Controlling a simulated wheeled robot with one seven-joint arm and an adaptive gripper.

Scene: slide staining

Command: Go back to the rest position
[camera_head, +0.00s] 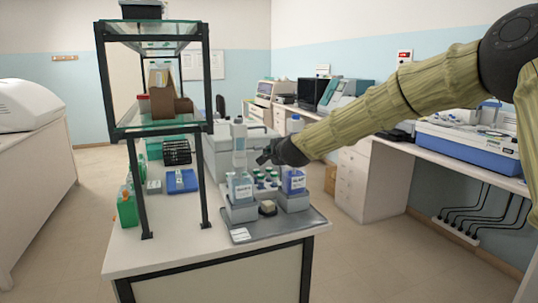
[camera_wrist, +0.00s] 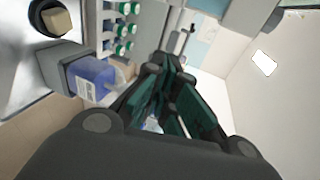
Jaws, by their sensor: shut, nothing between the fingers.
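My gripper (camera_head: 265,157) is shut and empty. In the head view it hangs in the air at the end of my arm, in front of the bench's bottles and vials. The wrist view shows its dark fingers (camera_wrist: 165,100) closed together. A bottle with blue liquid (camera_head: 293,182) stands in a grey holder on the right of the tray; it also shows in the wrist view (camera_wrist: 92,80). A second labelled bottle (camera_head: 240,187) stands in a grey holder on the left. Green-capped vials (camera_head: 266,178) stand between them, partly hidden by my gripper.
A grey tray (camera_head: 250,233) carries the bottles and a small dark dish with a beige block (camera_head: 268,207). A black-framed glass shelf (camera_head: 155,130) rises left of my gripper. A blue rack (camera_head: 183,181) lies beneath it. A side counter (camera_head: 450,155) runs along the right.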

